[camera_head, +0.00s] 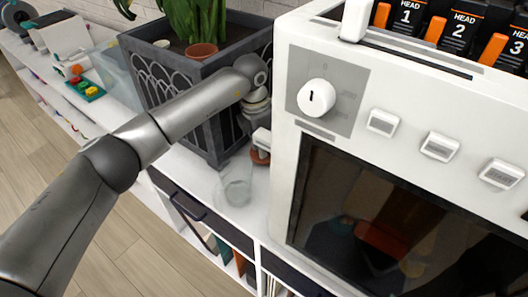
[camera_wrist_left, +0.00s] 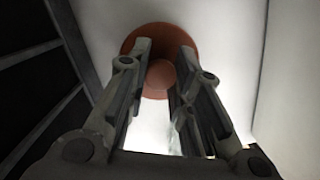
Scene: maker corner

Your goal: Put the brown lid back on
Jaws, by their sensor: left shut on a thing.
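The round reddish-brown lid (camera_head: 260,157) shows as a small patch below my left gripper (camera_head: 260,145), between the dark planter and the white machine. In the left wrist view the lid (camera_wrist_left: 158,32) appears as a disc with a smaller round part in its middle, between the fingertips of my left gripper (camera_wrist_left: 165,52). The gripper is shut on it; the fingers hide part of its rim. A clear glass container (camera_head: 235,188) stands on the white top, just in front of the lid and apart from it. My right gripper is not in view.
A large white machine (camera_head: 285,160) with knob and buttons stands close on the right. A dark planter (camera_head: 160,85) with a plant and a brown pot (camera_head: 201,51) stands behind. The white shelf top (camera_head: 190,165) is narrow, with its front edge near the glass.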

